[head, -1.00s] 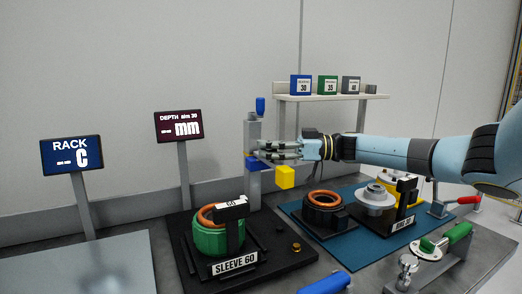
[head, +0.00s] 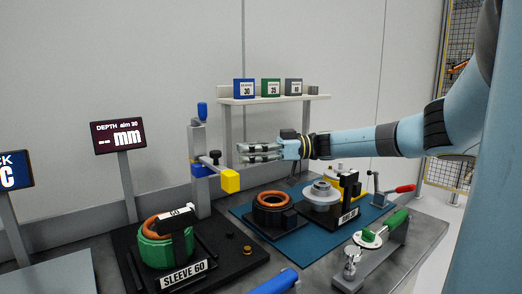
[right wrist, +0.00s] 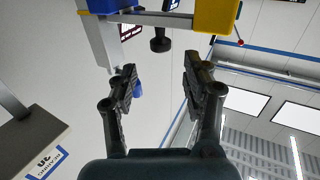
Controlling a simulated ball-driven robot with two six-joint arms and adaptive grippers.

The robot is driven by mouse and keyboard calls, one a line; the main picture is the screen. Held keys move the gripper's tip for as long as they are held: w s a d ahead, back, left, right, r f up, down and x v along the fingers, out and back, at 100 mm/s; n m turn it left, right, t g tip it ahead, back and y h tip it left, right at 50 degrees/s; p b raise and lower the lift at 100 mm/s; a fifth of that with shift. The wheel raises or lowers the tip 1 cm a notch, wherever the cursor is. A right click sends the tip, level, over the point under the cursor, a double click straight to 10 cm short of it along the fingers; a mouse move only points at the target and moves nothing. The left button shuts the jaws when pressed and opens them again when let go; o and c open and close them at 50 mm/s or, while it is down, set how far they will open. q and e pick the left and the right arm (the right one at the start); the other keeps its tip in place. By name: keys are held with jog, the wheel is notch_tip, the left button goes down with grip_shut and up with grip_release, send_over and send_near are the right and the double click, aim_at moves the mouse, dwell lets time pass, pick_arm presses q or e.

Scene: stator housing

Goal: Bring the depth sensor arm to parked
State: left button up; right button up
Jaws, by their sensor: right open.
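The depth sensor arm reaches out from a blue collar (head: 203,170) on a grey post (head: 199,145) and ends in a yellow block (head: 230,181). A black knob (head: 215,157) stands on the arm between collar and block. The block hangs right of the green ring part, not over it. My right gripper (head: 240,152) is open and empty, to the right of the knob and apart from it. In the right wrist view, the knob (right wrist: 160,42) lies ahead of the spread fingers (right wrist: 159,78), with the yellow block (right wrist: 216,15) at the top. My left gripper is not in view.
A green ring part (head: 155,250) sits in the black SLEEVE 60 fixture (head: 225,262). A shelf (head: 270,99) with labelled boxes stands behind. A blue mat (head: 283,243) with parts and a green-handled clamp (head: 375,238) lie right.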

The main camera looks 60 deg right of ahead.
jog(key=shift+v, duration=2.2)
